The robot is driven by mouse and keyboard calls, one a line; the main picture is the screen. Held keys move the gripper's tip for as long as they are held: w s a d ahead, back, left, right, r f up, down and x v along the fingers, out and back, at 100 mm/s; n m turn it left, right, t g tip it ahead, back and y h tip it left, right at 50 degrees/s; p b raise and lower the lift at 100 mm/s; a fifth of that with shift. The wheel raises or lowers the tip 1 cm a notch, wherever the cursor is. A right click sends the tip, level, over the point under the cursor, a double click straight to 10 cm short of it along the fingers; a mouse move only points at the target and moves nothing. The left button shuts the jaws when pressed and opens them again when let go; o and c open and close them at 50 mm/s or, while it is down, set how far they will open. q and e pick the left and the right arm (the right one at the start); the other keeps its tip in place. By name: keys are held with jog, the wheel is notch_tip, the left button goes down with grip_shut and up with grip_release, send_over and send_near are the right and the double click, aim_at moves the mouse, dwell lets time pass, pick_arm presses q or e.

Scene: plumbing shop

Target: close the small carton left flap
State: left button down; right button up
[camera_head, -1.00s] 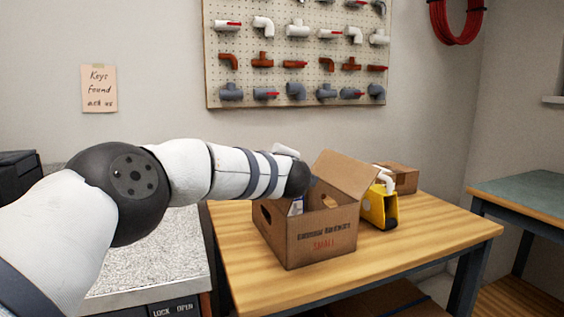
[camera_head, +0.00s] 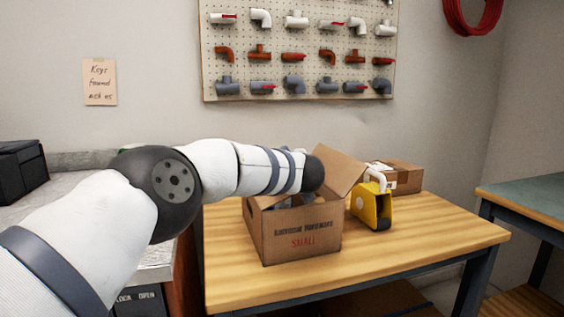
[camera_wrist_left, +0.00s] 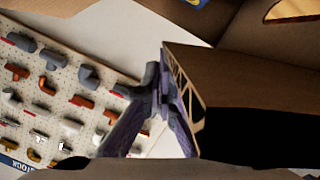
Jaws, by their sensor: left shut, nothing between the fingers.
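I cannot make out the left flap in the head view, where my arm covers the carton's left and rear top. My left gripper is hidden behind my wrist in the head view. In the left wrist view my left gripper (camera_wrist_left: 162,98) is shut and empty, its fingertips close beside the edge of a cardboard panel (camera_wrist_left: 245,78). I cannot tell whether they touch, or which flap this panel is. My right gripper is not in view.
A yellow tool (camera_head: 371,206) with a white pipe-like top stands just right of the carton. A closed brown box (camera_head: 404,178) sits behind it. The table (camera_head: 420,245) is clear in front and at right. A pegboard (camera_head: 300,75) of pipe fittings hangs behind.

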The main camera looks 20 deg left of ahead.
pick_arm(q)
jog(key=shift+w+d+f, duration=0.1)
jog(key=shift+d+f, duration=0.1)
jog(key=shift+f, duration=0.15)
dwell(0.5)
